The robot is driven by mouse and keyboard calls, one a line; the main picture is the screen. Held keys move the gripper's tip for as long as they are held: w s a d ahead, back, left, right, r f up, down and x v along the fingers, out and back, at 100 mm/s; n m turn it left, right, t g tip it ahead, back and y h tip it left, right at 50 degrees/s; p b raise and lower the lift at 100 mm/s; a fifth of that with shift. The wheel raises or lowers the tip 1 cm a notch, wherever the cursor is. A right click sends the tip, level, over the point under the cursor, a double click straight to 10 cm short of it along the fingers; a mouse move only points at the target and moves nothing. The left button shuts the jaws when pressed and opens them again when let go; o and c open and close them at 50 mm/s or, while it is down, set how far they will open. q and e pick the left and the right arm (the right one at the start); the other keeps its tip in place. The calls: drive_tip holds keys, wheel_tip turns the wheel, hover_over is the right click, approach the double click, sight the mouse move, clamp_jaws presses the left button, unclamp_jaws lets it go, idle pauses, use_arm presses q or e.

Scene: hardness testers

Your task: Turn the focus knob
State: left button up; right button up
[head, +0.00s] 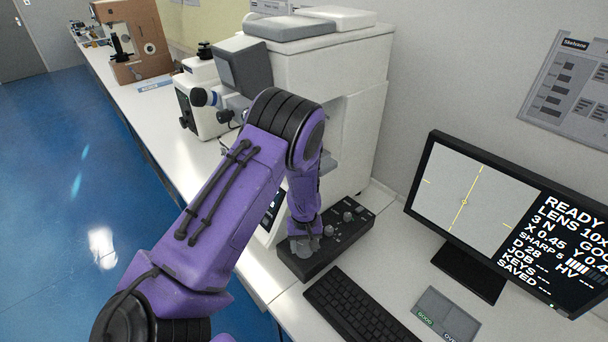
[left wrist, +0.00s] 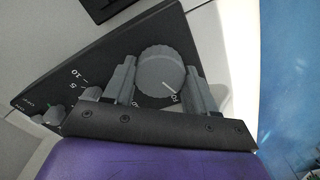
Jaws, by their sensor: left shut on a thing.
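The large grey round knob (left wrist: 162,70) shows in the left wrist view, with a white pointer line and small markings beside it. It sits on a black control box (head: 318,262), which also shows in the left wrist view (left wrist: 50,68). My left gripper (left wrist: 160,76) has one finger on each side of the knob and is shut on it. In the head view my left gripper (head: 304,244) reaches down onto the near left end of the box, and my arm hides most of the knob. My right gripper is not in view.
Smaller knobs (head: 348,216) sit on the same box. A keyboard (head: 358,308) lies in front, and a monitor (head: 480,207) at right reads READY, LENS 10X and SHARP 5. The white tester (head: 350,75) stands behind my arm. A grey two-part pad (head: 446,314) lies right of the keyboard.

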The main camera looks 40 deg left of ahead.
use_arm(q)
drive_tip(key=n, duration=0.4)
drive_tip(key=shift+n, duration=0.4)
drive_tip(key=n, duration=0.3)
drive_tip(key=shift+n, duration=0.3)
drive_tip(key=n, duration=0.3)
drive_tip(key=shift+n, duration=0.3)
drive_tip(key=n, duration=0.3)
drive_tip(key=shift+n, duration=0.3)
drive_tip(key=n, duration=0.4)
drive_tip(key=shift+n, duration=2.6)
drive_tip(key=shift+s, duration=0.1)
drive_tip(key=o, duration=1.1)
drive_tip(key=shift+c, duration=0.2)
